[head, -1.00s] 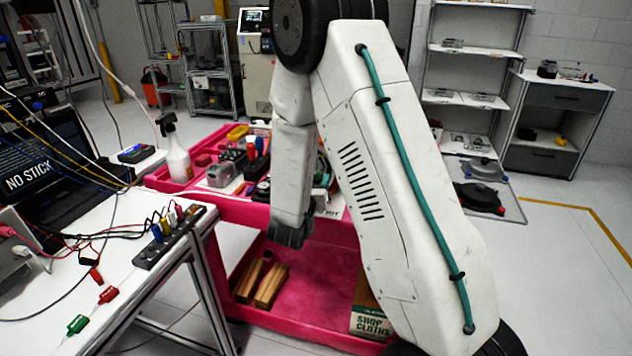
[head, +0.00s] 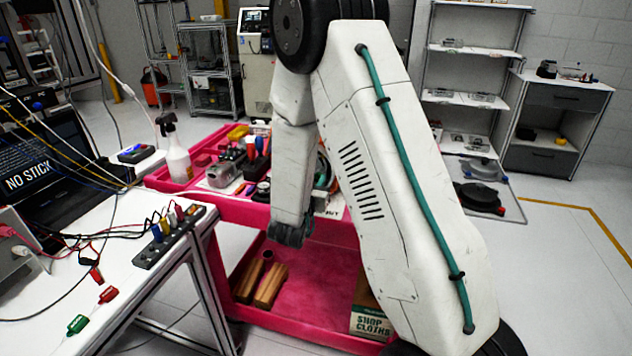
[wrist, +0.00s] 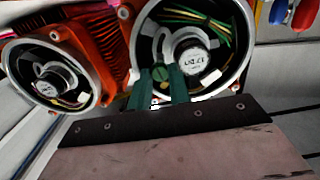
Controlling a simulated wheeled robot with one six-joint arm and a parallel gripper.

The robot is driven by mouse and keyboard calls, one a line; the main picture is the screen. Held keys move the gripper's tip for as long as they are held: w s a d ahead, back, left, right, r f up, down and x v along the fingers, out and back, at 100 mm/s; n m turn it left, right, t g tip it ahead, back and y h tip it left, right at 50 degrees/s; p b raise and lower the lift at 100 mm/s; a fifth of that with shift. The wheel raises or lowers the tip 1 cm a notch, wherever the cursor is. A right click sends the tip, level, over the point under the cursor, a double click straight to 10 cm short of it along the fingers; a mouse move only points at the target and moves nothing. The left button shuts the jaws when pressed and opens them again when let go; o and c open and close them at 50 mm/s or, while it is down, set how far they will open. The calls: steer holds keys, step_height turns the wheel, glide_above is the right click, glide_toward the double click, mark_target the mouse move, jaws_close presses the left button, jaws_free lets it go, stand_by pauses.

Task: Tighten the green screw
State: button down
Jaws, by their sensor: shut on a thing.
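In the wrist view, my gripper (wrist: 160,92) has two dark green fingers closed around a small green screw (wrist: 160,73). The screw sits at the rim of a round metal motor housing (wrist: 243,78) with an orange ribbed body (wrist: 88,40). Inside this housing are wires and a white-labelled round part. A second open round housing (wrist: 22,82) is at the left. The fingers partly cover the screw, so its depth cannot be told. In the head view, my arm hides the work area, and the fingers and screw cannot be made out.
A pink cart (head: 225,208) stands ahead, with a spray bottle (head: 174,150) and tools on top. A white bench (head: 95,265) with a power strip (head: 168,238) and cables is at the left. The floor at the right is mostly clear.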

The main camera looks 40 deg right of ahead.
steer(key=m, duration=0.9)
steer(key=shift+m, duration=0.4)
steer(key=m, duration=1)
steer(key=shift+m, duration=0.3)
steer(key=c, duration=1.3)
jaws_free()
